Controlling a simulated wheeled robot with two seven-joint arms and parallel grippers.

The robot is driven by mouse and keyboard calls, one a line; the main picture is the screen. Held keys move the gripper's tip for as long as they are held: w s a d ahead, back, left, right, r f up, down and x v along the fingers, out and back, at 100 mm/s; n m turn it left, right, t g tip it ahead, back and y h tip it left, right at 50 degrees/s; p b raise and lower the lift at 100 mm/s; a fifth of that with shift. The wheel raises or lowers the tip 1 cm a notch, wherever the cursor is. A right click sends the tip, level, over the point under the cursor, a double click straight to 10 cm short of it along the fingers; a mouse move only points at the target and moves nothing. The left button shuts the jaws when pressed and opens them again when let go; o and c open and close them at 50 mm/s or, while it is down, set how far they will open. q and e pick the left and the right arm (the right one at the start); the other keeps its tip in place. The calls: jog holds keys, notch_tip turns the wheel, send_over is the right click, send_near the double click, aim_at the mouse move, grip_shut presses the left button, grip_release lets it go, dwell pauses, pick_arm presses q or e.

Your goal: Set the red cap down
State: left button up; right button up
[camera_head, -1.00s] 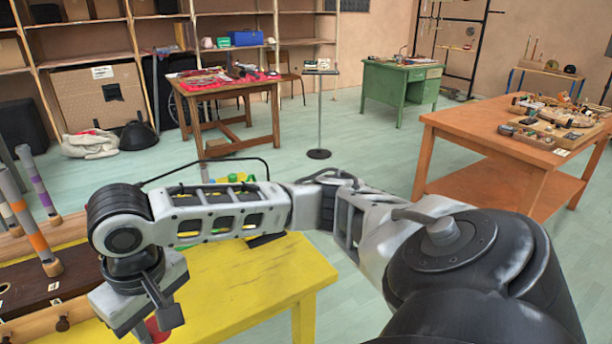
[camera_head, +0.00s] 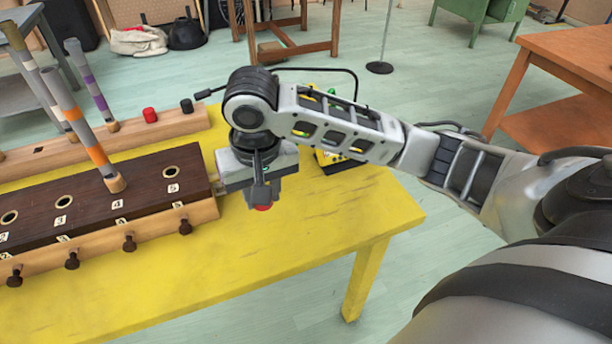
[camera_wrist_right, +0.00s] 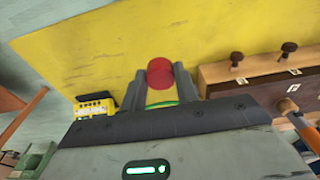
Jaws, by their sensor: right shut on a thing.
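My right gripper (camera_head: 262,196) is shut on a red cap (camera_head: 263,207), which shows just below its fingertips in the head view. In the right wrist view the cap (camera_wrist_right: 160,72) sits between the two grey fingers, with yellow table behind it. The gripper is over the yellow table (camera_head: 290,250), to the right of the dark wooden block with numbered holes (camera_head: 85,205). I cannot tell whether the cap touches the table. A second red cap (camera_head: 150,115) stands on the wooden rail (camera_head: 60,153) behind. My left gripper is not in view.
A black cap (camera_head: 187,106) stands near the second red cap. Banded tubes (camera_head: 85,133) rise from the block and around it. A yellow box (camera_head: 333,158) lies behind my right forearm. The table's front and right part is clear.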

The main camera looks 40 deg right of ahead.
jog(key=w+d+f, duration=0.2)
jog(key=d, duration=0.3)
send_over(298, 198)
jog(key=s, duration=0.1)
jog(key=f, duration=0.4)
jog(key=a+f, duration=0.1)
jog(key=f, duration=0.1)
jog(key=shift+f+b, duration=0.2)
jog(key=shift+b, duration=0.15)
jog(key=shift+w+d+f, duration=0.25)
jog(key=shift+d+f, duration=0.15)
jog(key=shift+f, duration=0.1)
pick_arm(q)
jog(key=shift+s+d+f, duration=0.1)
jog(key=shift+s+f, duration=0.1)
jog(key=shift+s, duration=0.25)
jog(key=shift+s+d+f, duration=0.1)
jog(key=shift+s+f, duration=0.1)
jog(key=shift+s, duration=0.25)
pick_arm(e)
jog(key=shift+d+f, duration=0.1)
jog(key=shift+f, duration=1.55)
jog(key=o, duration=0.9)
jog(key=shift+f, duration=0.1)
jog(key=shift+o, duration=0.2)
